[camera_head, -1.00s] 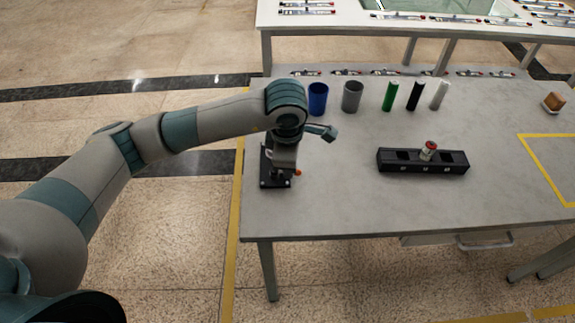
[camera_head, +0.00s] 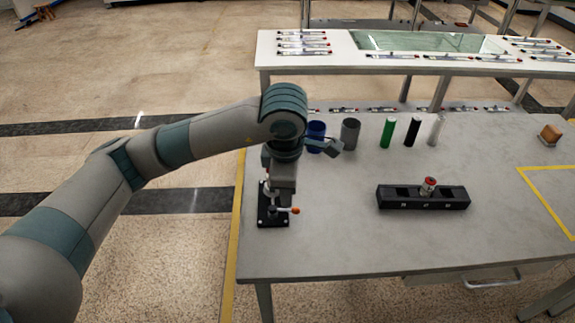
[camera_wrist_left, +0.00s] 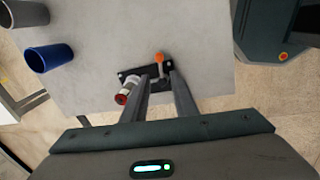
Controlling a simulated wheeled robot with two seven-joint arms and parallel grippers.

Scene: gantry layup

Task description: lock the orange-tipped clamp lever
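The clamp (camera_head: 272,217) is a small dark device on a black base plate near the left edge of the table. Its lever has an orange tip (camera_head: 295,211), which sticks out to the right in the head view. In the left wrist view the orange tip (camera_wrist_left: 160,57) shows just beyond the fingertips. My left gripper (camera_wrist_left: 157,75) points down over the clamp, its two fingers apart with a gap between them. A white cylinder with a red end (camera_wrist_left: 125,94) lies beside the left finger at the clamp. In the head view the wrist partly hides the clamp. My right gripper is out of view.
A blue cup (camera_head: 316,138) and a grey cup (camera_head: 350,134) stand behind the clamp, with green, black and white cylinders to their right. A black slotted block (camera_head: 400,199) holds a red-capped part. The table between clamp and block is clear.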

